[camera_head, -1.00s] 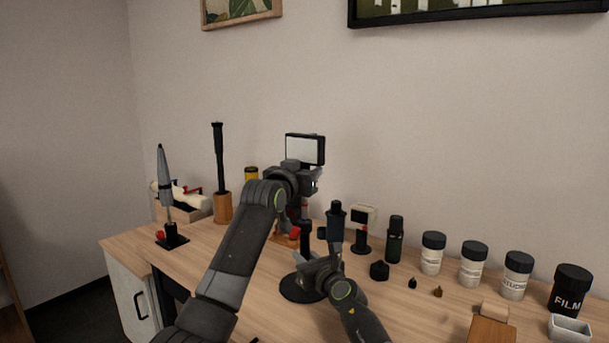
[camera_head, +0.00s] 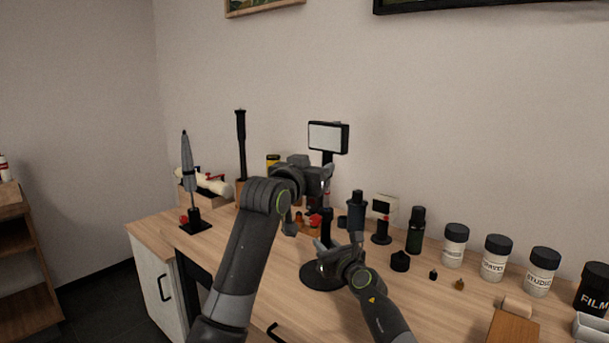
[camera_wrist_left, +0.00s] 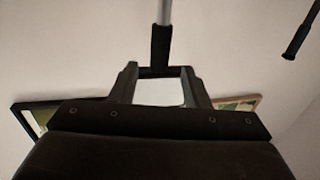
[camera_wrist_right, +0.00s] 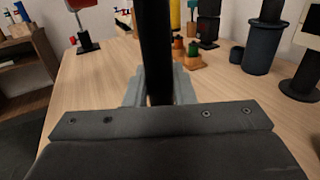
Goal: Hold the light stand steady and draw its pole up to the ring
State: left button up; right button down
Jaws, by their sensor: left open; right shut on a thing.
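The light stand has a round black base (camera_head: 322,276) on the table, a dark lower pole and a white light panel (camera_head: 328,137) on top. My right gripper (camera_head: 327,248) is shut on the dark lower pole, which stands between its fingers in the right wrist view (camera_wrist_right: 155,40). My left gripper (camera_head: 322,180) is open below the panel at the upper pole. In the left wrist view a black neck (camera_wrist_left: 160,45) and silver pole run in line with the fingers, panel between them; contact is unclear. I cannot make out the ring clearly; my left gripper partly covers the pole.
A folded grey umbrella (camera_head: 188,165) and a black rod (camera_head: 241,145) stand left. Right of the stand are a dark cylinder (camera_head: 356,215), a small white-faced device (camera_head: 383,208), a black bottle (camera_head: 416,232) and several jars (camera_head: 455,246). The front table is mostly clear.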

pick_arm(q)
jog(key=shift+v, duration=2.55)
pick_arm(e)
jog(key=c, duration=1.1)
grip_release()
jog(key=shift+c, duration=0.2)
jog(key=shift+s, duration=0.1)
